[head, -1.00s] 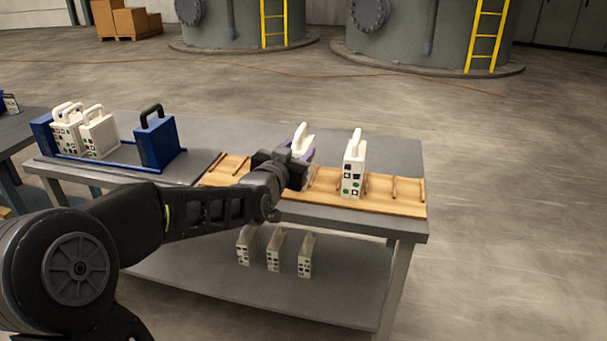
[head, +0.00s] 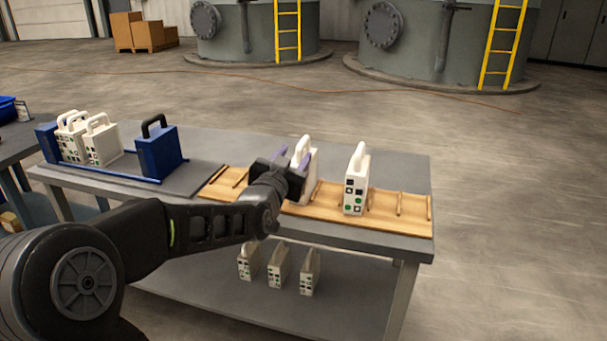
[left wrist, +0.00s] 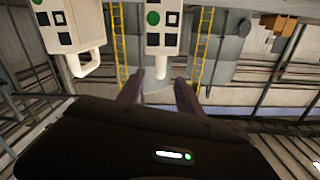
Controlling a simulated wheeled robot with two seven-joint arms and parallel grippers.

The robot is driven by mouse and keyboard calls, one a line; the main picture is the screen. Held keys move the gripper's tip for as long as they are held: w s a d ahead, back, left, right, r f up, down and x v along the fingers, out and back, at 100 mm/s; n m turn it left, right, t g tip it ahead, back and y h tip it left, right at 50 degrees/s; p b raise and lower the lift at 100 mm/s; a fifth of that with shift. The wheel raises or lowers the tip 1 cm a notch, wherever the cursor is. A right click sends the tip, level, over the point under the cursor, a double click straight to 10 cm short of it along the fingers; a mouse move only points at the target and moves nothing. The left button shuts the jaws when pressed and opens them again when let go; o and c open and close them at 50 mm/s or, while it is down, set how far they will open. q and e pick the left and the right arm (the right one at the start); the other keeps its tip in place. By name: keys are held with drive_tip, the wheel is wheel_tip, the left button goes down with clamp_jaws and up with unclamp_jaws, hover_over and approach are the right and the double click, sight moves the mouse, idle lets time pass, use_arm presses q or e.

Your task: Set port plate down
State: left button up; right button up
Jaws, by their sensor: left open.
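A white port plate (head: 312,163) stands upright on the wooden slotted rack (head: 415,221), partly hidden behind my left gripper. Its handle (head: 301,144) points up. My left gripper (head: 293,157) is open, its purple fingers at the near side of this plate and apart from each other. In the left wrist view the picture is upside down; the plate (left wrist: 163,30) hangs from the top with its handle between or just beyond the open fingers (left wrist: 158,92). I cannot tell whether they touch. A second white plate (head: 355,185) stands to the right on the rack. My right gripper is out of view.
A blue-ended frame (head: 160,152) at the table's left holds white plates (head: 103,140). Several slots at the rack's right are empty. Three white plates (head: 278,267) stand on the lower shelf. Grey table top (head: 400,160) is clear behind the rack.

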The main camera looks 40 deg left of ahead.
sight(300, 147)
use_arm(q)
drive_tip(key=shift+x, duration=1.05)
drive_tip(key=x, duration=0.5)
drive_tip(key=shift+w+r, duration=0.1)
drive_tip(key=shift+w, duration=0.05)
clamp_jaws()
idle(1.1)
